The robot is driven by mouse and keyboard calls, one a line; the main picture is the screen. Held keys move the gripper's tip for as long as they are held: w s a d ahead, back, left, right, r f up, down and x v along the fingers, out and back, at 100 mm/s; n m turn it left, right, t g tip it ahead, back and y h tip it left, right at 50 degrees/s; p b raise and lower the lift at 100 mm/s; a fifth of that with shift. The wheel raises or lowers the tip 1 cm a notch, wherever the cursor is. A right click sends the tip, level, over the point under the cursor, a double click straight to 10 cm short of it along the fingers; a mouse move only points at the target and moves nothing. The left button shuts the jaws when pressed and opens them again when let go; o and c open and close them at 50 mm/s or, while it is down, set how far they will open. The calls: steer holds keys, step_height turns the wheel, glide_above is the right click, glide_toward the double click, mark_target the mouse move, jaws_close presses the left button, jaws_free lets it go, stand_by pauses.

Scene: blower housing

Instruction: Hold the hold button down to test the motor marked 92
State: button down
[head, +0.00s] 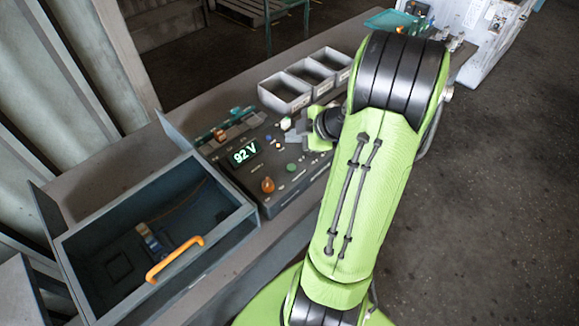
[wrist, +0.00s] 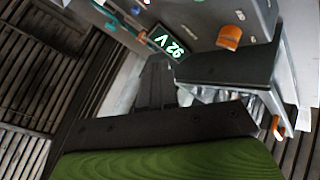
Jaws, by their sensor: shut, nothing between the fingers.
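I cannot read which control is the hold button. My gripper (head: 301,132) is shut and empty over the panel's far right part, partly hidden by my green arm. I cannot tell whether it touches a control. In the wrist view the display (wrist: 169,43) and orange knob (wrist: 229,37) show beyond the dark fingers (wrist: 156,84). I cannot make out a marked motor.
A grey open box (head: 75,243) with an orange handle (head: 175,259) stands at the near left, holding a small blue part (head: 152,240). Three grey bins (head: 284,96) stand behind the panel. A teal tray (head: 388,19) and a white machine (head: 490,45) are farther back.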

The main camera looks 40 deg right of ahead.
steer(key=b, duration=0.6)
glide_above(294, 168)
step_height(294, 168, down, 8)
steer(key=shift+f, duration=0.4)
steer(key=shift+s+b, duration=0.1)
steer(key=shift+b, duration=0.25)
stand_by(1.0)
steer(key=shift+a+f+b, duration=0.1)
steer(key=shift+f+b, duration=0.3)
steer(key=shift+b, duration=0.35)
steer(key=shift+f+b, duration=0.35)
steer(key=shift+b, duration=0.25)
stand_by(0.4)
stand_by(2.0)
steer(key=shift+r+p, duration=0.3)
steer(key=shift+r, duration=0.55)
steer(key=shift+r, duration=0.1)
steer(key=shift+r+p, duration=1.3)
steer(key=shift+r, duration=1.15)
